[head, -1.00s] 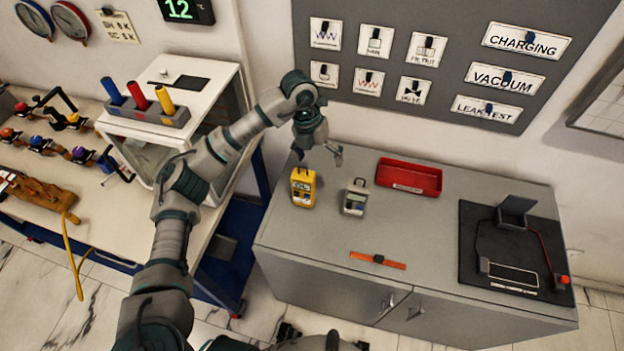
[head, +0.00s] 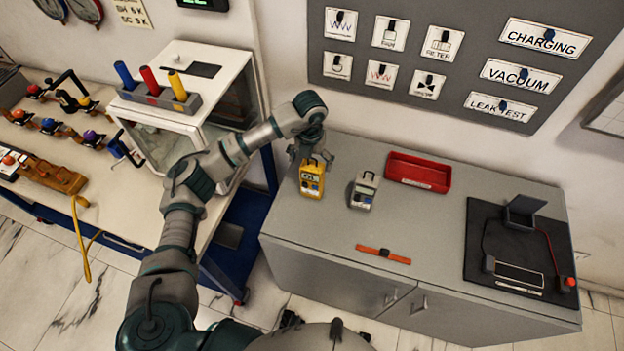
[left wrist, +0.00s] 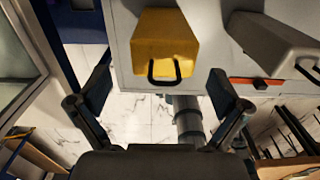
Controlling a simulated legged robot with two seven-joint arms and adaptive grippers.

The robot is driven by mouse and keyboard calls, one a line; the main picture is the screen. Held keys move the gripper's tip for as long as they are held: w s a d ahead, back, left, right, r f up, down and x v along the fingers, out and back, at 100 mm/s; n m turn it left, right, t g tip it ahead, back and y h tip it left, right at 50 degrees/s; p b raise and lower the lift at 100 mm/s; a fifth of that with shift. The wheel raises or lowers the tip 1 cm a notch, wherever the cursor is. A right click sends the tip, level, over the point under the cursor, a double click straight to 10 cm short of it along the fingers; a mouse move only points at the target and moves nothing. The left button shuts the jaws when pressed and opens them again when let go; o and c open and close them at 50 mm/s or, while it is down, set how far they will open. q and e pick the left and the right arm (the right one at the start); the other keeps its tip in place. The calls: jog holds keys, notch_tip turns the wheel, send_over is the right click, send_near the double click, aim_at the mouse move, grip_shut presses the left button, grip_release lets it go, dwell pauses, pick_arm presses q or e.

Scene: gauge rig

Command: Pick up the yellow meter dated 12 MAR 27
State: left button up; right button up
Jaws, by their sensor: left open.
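The yellow meter (head: 312,181) stands upright at the left end of the grey cabinet top. In the left wrist view its yellow top and black handle (left wrist: 164,50) lie ahead, between the fingers and apart from them. No date can be read on it. My left gripper (head: 310,158) is just behind and above the yellow meter, open and empty; its spread fingers also show in the left wrist view (left wrist: 158,92). A grey meter (head: 363,190) stands to the right of the yellow one. My right gripper is not seen.
A red tray (head: 418,172) lies behind the grey meter. An orange strap-like item (head: 383,254) lies near the cabinet's front edge. A black mat (head: 490,240) with a device is at the right. The white box (head: 182,100) stands left of my arm.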

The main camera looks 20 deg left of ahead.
aim_at(312, 165)
pick_arm(q)
jog(key=f, duration=0.4)
jog(key=shift+w+d, duration=0.1)
jog(key=shift+w, duration=0.3)
jog(key=shift+d+f, duration=0.1)
jog(key=shift+f, duration=0.3)
jog(key=c, duration=1.9)
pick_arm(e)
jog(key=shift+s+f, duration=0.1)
pick_arm(q)
jog(key=shift+o, duration=0.2)
